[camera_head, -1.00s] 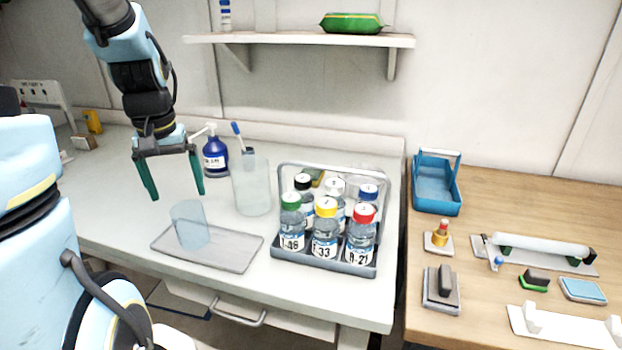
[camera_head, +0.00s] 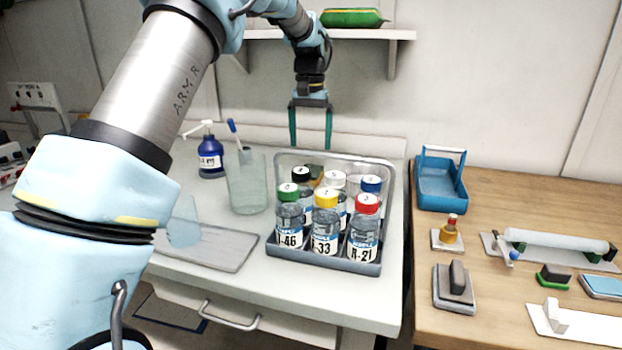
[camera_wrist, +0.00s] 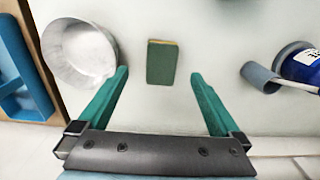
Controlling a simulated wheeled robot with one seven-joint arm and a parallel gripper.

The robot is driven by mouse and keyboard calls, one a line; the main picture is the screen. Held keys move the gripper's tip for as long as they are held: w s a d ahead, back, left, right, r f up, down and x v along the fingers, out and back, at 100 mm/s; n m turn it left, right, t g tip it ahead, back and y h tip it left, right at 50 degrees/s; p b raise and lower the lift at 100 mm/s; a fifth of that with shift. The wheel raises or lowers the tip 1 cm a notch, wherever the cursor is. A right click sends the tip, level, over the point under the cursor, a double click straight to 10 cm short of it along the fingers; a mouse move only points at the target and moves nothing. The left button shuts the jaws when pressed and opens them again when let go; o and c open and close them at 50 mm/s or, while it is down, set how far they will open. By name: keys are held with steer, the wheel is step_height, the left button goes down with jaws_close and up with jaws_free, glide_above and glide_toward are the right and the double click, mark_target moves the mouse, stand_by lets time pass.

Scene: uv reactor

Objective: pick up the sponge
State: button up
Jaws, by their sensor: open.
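The sponge (camera_wrist: 161,63) is a small green block with a yellow edge, lying on the pale worktop in the wrist view. In the head view only a small yellow-brown patch (camera_head: 316,171) shows behind the bottles; it looks like the sponge, mostly hidden. My gripper (camera_head: 311,146) points down behind the bottle rack, above the back of the worktop. In the wrist view my gripper (camera_wrist: 160,76) is open and empty, its green fingers on either side of the sponge in the picture, apart from it.
A metal pot (camera_wrist: 78,55) stands beside the sponge. A grey rack (camera_head: 322,262) of capped bottles is in front of my gripper. A clear beaker (camera_head: 246,190) and blue pump bottle (camera_head: 210,160) stand left. A shelf (camera_head: 385,35) hangs behind.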

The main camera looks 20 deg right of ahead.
step_height(320, 180, down, 4)
steer(key=shift+r, duration=0.25)
steer(key=shift+w+f+p, duration=0.15)
steer(key=shift+f+p, duration=0.5)
steer(key=shift+f, duration=0.75)
steer(key=shift+w+f+p, duration=0.15)
steer(key=shift+f+p, duration=0.45)
steer(key=shift+f, duration=0.75)
steer(key=c, duration=1.4)
steer(key=shift+r, duration=0.1)
step_height(320, 180, up, 18)
steer(key=shift+f+b, duration=0.1)
steer(key=shift+b, duration=1.15)
